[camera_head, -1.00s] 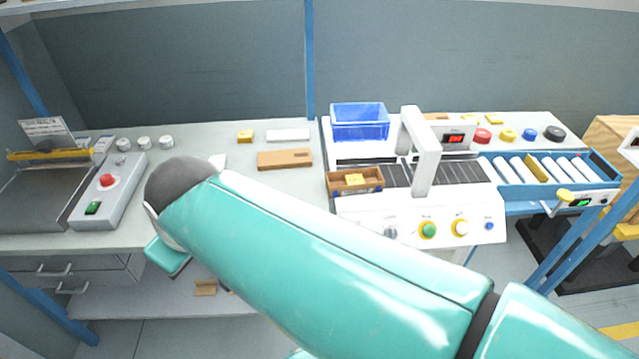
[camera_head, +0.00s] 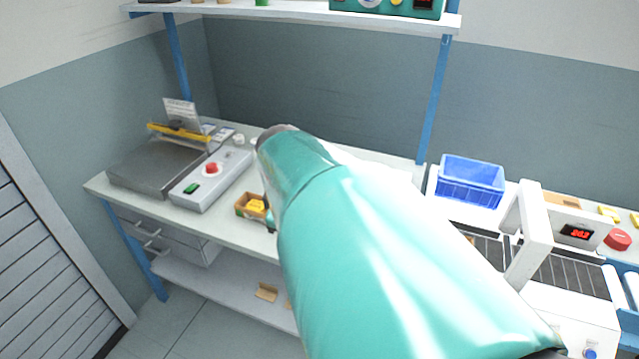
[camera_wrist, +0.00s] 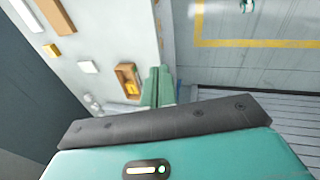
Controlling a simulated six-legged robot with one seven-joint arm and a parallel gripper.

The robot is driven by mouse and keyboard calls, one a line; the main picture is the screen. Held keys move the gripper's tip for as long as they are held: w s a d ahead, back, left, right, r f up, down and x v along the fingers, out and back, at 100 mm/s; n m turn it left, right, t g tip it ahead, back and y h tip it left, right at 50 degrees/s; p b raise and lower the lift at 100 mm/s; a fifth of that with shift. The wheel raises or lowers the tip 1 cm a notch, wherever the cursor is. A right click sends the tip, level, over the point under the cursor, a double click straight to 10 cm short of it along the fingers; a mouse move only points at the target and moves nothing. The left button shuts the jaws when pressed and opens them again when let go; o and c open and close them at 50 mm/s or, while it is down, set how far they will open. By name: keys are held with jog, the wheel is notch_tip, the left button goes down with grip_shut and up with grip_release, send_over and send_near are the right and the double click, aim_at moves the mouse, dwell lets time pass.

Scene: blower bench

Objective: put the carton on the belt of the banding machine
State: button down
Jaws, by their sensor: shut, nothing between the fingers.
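A brown open carton (camera_head: 250,207) with a yellow item inside stands on the bench near its front edge. It also shows in the wrist view (camera_wrist: 128,80), just left of my gripper (camera_wrist: 158,88). My gripper's fingers are together with nothing between them, apart from the carton. In the head view my arm mostly hides the gripper. The banding machine (camera_head: 528,235) is at right with its dark belt (camera_head: 568,275).
A blue bin (camera_head: 470,182) stands behind the belt. A grey sealer with a red button (camera_head: 212,178) stands at the bench's left. A white block (camera_wrist: 88,67) and a yellow block (camera_wrist: 52,50) lie on the bench. A shelf (camera_head: 300,14) runs above.

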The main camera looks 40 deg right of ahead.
jog(key=s+d+f+n+g+y, duration=0.1)
jog(key=s+d+f+n, duration=0.2)
jog(key=d, duration=0.5)
jog(key=s+d+f+n+g, duration=0.15)
jog(key=d+f, duration=0.25)
jog(key=d, duration=0.5)
jog(key=s+d+f+n+y, duration=0.1)
jog(key=s+d+f+n, duration=0.25)
jog(key=d, duration=0.45)
jog(key=shift+m, duration=0.3)
notch_tip(320, 180, down, 10)
jog(key=shift+a+r, duration=0.1)
jog(key=shift+r, duration=0.05)
jog(key=d, duration=0.1)
jog(key=s+d, duration=0.1)
jog(key=d, duration=0.1)
jog(key=shift+d, duration=0.15)
jog(key=shift+s+d, duration=0.15)
jog(key=shift+d, duration=0.15)
jog(key=d, duration=0.2)
jog(key=s+d, duration=0.1)
jog(key=d, duration=0.1)
jog(key=s+d, duration=0.1)
jog(key=d, duration=0.2)
jog(key=shift+s, duration=0.2)
jog(key=shift+a, duration=0.1)
